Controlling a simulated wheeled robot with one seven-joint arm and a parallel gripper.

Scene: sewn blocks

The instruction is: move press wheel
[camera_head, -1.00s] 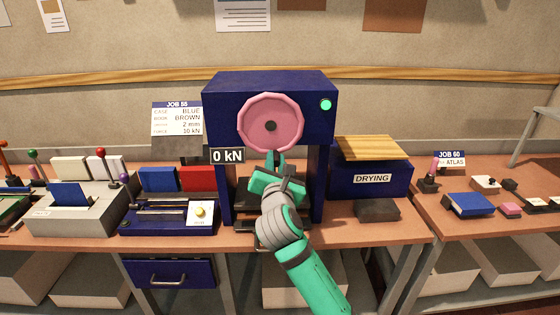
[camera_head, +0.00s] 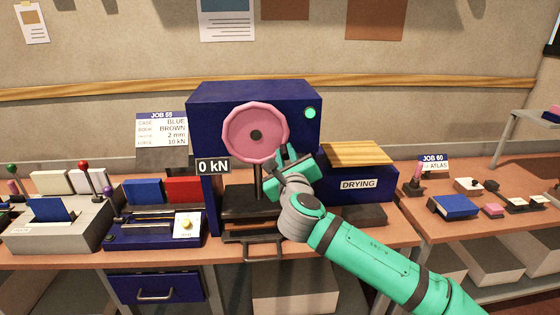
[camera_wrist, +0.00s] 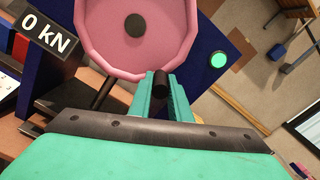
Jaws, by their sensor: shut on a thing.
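The press wheel (camera_head: 237,113) is a pink ring with a dark hub, on the front of a dark blue press (camera_head: 215,105). My gripper (camera_head: 285,156) is at the wheel's lower right rim. In the wrist view, the wheel (camera_wrist: 90,35) fills the upper middle. There my gripper (camera_wrist: 160,90) has its green fingers closed around a short dark peg (camera_wrist: 161,84) at the wheel's lower edge. The fingers hide part of the rim. A sign (camera_head: 213,166) on the press reads 0 kN, and a green light (camera_head: 310,113) glows at its upper right.
A dark blue DRYING box (camera_head: 350,195) with a wooden top stands close to the right of my gripper. A blue unit (camera_head: 150,232) and a job card (camera_head: 162,128) are on the left. A handled drawer or tray (camera_head: 240,238) shows under the press. The space in front of the bench is open.

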